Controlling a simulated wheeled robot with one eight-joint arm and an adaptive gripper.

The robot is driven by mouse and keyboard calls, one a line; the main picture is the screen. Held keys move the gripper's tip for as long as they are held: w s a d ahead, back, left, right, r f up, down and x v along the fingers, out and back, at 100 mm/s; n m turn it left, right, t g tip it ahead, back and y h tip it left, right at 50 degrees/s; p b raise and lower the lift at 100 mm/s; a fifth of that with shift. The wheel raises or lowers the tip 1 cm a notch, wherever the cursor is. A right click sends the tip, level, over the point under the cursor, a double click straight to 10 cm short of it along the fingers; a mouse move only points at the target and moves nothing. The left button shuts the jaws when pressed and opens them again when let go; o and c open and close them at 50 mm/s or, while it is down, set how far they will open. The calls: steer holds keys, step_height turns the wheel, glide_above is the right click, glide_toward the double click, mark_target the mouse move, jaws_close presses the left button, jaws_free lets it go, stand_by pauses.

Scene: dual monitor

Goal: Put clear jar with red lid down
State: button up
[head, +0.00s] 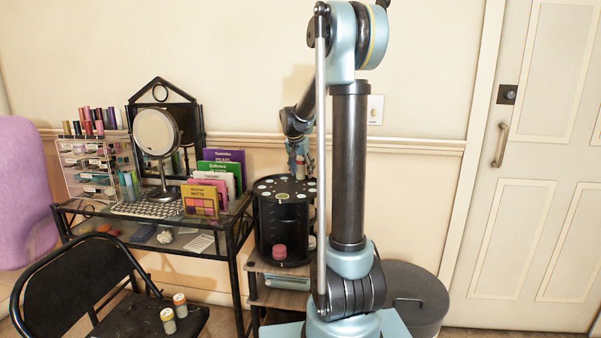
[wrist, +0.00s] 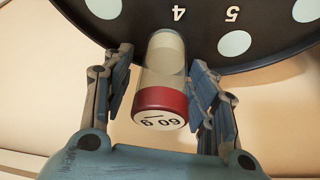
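In the wrist view the clear jar (wrist: 165,55) has a red lid (wrist: 160,102) with a white top marked "60 g". Its far end meets the black round top (wrist: 205,25) of a rotating stand, which bears pale dots and numbers. My gripper (wrist: 162,70) has one finger on each side of the jar, with narrow gaps showing, so it looks open around it. In the head view my gripper (head: 299,160) is low over the back right of the black stand (head: 284,222), partly behind my arm.
A pink-lidded jar (head: 280,252) sits on the stand's lower level. Left is a dark desk (head: 150,238) with a round mirror (head: 157,132), palettes (head: 201,200) and a clear organizer (head: 95,165). Two small jars (head: 168,320) (head: 180,305) stand on the black chair (head: 130,318). A dark bin (head: 418,295) is right.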

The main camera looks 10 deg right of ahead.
steer(key=shift+r, duration=0.1)
steer(key=v, duration=1.2)
steer(key=s+d+f+n+y, duration=0.15)
steer(key=s+f, duration=0.25)
steer(key=s, duration=0.7)
steer(key=s+d+f+n, duration=0.2)
steer(key=s+f, duration=0.2)
steer(key=s, duration=0.8)
steer(key=s+a+f+n+g+y, duration=0.1)
steer(key=s+f+n, duration=0.2)
steer(key=s+f, duration=1.1)
steer(key=s, duration=0.3)
steer(key=shift+s+f+g, duration=0.15)
steer(key=shift+f+g, duration=0.15)
steer(key=shift+f, duration=0.05)
steer(key=shift+a+n, duration=0.15)
steer(key=shift+n, duration=0.1)
